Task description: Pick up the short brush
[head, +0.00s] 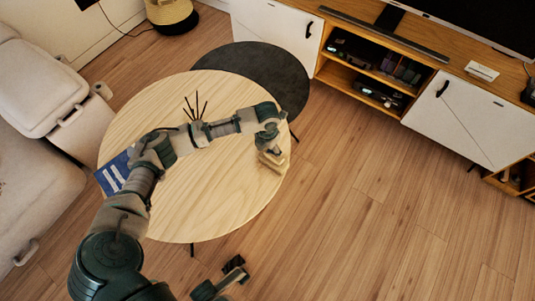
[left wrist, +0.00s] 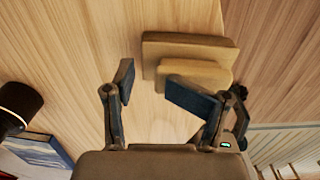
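A tan, two-layered wooden block (head: 272,162), possibly the short brush, lies near the right edge of the round light-wood table (head: 215,215). No bristles can be made out on it. In the left wrist view the block (left wrist: 185,50) is beyond the fingertips, toward the right finger, which overlaps its lower layer in the picture. My left gripper (left wrist: 155,88) is open, its two fingers apart with bare wood between them. In the head view my left gripper (head: 268,148) is right at the block; contact cannot be told. My right gripper (head: 233,272) shows partly at the bottom.
Dark thin sticks (head: 195,106) stand on the table behind my left arm. A blue book with white marks (head: 113,175) lies at the table's left edge. A dark round table (head: 265,70) adjoins behind. A sofa (head: 35,130) is left; a media cabinet (head: 460,120) is right.

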